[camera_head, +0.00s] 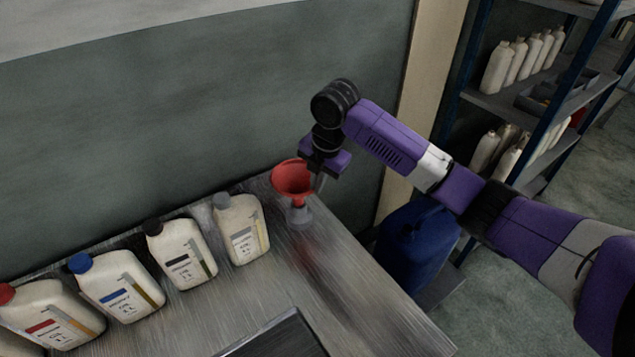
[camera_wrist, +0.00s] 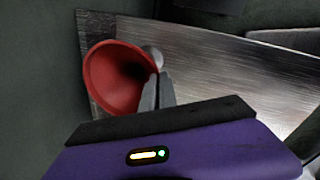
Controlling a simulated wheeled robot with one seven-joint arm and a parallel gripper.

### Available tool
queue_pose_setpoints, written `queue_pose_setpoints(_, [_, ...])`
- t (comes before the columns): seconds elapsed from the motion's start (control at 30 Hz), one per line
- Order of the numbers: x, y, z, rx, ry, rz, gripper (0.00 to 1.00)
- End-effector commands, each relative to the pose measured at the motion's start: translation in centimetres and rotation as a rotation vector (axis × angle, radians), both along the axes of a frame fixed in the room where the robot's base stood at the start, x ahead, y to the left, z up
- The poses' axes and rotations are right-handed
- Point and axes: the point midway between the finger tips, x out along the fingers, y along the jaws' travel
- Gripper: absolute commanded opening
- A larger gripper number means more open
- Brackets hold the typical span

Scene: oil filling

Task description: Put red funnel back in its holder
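The red funnel (camera_head: 292,177) is at the far right part of the metal table, with its wide mouth facing up. A grey cone-shaped piece, apparently the holder (camera_head: 299,215), shows directly below it. I cannot tell whether the funnel is seated in it or just above it. My gripper (camera_head: 318,183) is at the funnel's right rim. In the wrist view my fingers (camera_wrist: 157,92) are close together, one inside and one outside the rim of the red funnel (camera_wrist: 115,80), pinching its wall.
Several white bottles stand in a row to the left; the grey-capped one (camera_head: 240,228) is closest to the funnel. A dark flat object (camera_head: 275,337) lies at the table's front. The table (camera_head: 365,290) is clear to the right. A blue container (camera_head: 418,245) and shelving (camera_head: 500,100) are beyond it.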

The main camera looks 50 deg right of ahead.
Motion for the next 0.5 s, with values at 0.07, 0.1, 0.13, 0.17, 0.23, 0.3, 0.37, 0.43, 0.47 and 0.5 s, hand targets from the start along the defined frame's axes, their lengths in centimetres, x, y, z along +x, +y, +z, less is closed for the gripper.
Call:
queue_pose_setpoints(0.07, [0.0, 0.0, -0.1, 0.000, 0.000, 0.000, 0.00])
queue_pose_setpoints(0.1, [0.0, 0.0, -0.2, 0.000, 0.000, 0.000, 0.00])
queue_pose_setpoints(0.13, [0.0, 0.0, -0.3, 0.000, 0.000, 0.000, 0.00])
queue_pose_setpoints(0.17, [0.0, 0.0, -0.3, 0.000, 0.000, 0.000, 0.00])
queue_pose_setpoints(0.23, [0.0, 0.0, -0.5, 0.000, 0.000, 0.000, 0.00])
queue_pose_setpoints(0.3, [0.0, 0.0, -0.7, 0.000, 0.000, 0.000, 0.00])
queue_pose_setpoints(0.37, [0.0, 0.0, -0.9, 0.000, 0.000, 0.000, 0.00])
queue_pose_setpoints(0.43, [0.0, 0.0, -1.1, 0.000, 0.000, 0.000, 0.00])
queue_pose_setpoints(0.47, [0.0, 0.0, -1.2, 0.000, 0.000, -0.001, 0.00])
queue_pose_setpoints(0.5, [0.0, -0.1, -1.3, 0.000, 0.000, -0.001, 0.00])
